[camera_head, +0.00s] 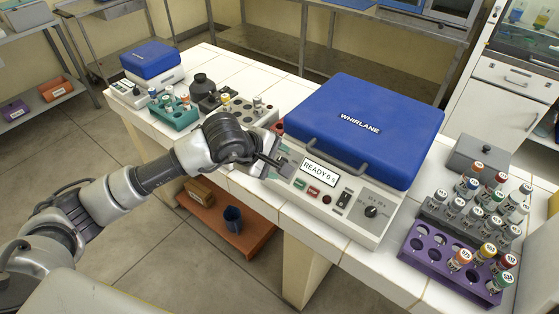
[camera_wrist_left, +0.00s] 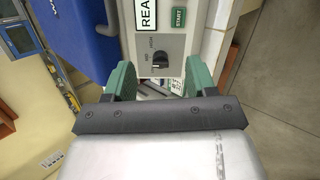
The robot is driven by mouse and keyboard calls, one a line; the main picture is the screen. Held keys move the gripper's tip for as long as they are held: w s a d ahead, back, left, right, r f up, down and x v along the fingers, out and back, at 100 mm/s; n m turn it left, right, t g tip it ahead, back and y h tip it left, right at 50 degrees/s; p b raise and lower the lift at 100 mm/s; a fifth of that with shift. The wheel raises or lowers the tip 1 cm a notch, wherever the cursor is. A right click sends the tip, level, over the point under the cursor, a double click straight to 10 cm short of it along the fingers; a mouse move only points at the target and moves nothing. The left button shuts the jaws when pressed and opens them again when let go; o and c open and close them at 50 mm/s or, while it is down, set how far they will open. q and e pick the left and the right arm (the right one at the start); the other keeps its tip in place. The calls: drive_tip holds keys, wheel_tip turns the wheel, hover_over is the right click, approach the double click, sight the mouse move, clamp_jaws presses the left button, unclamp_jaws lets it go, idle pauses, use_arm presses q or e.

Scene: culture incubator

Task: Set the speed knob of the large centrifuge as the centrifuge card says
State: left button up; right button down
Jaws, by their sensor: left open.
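The large centrifuge (camera_head: 335,185) has a closed blue lid marked WHIRLANE and a display reading READY 0 s. In the left wrist view, a black knob (camera_wrist_left: 162,63) sits on its grey panel beside the display and green START button (camera_wrist_left: 178,18). Another dark knob (camera_head: 372,211) is at the panel's right end in the head view. My left gripper (camera_head: 281,162) is at the panel's left end; its green fingers (camera_wrist_left: 162,76) are open, apart, with the black knob between and just beyond them. I cannot identify the centrifuge card.
A purple rack (camera_head: 442,257) and a grey rack with capped vials stand right of the centrifuge. An orange shelf (camera_head: 225,225) is below.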

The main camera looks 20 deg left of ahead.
sight(279, 161)
use_arm(q)
drive_tip(key=w+f, duration=0.2)
drive_tip(key=w+a+f+y+p, duration=0.1)
drive_tip(key=w+f, duration=0.1)
drive_tip(key=w+f+y+p, duration=0.1)
drive_tip(key=w+f, duration=0.1)
drive_tip(key=shift+w+a+f+m+t, duration=0.15)
drive_tip(key=shift+w+f+m+t, duration=0.05)
drive_tip(key=shift+f+m+t, duration=0.15)
drive_tip(key=shift+x, duration=0.8)
drive_tip(key=shift+a, duration=0.1)
use_arm(e)
drive_tip(key=shift+s+d+r, duration=0.15)
drive_tip(key=shift+d+r, duration=0.15)
drive_tip(key=shift+r, duration=0.35)
drive_tip(key=shift+s+d+r, duration=0.1)
drive_tip(key=shift+d+r, duration=0.15)
drive_tip(key=shift+r, duration=0.35)
use_arm(q)
drive_tip(key=c, duration=0.9)
use_arm(e)
drive_tip(key=shift+a+f, duration=0.1)
drive_tip(key=shift+a, duration=0.1)
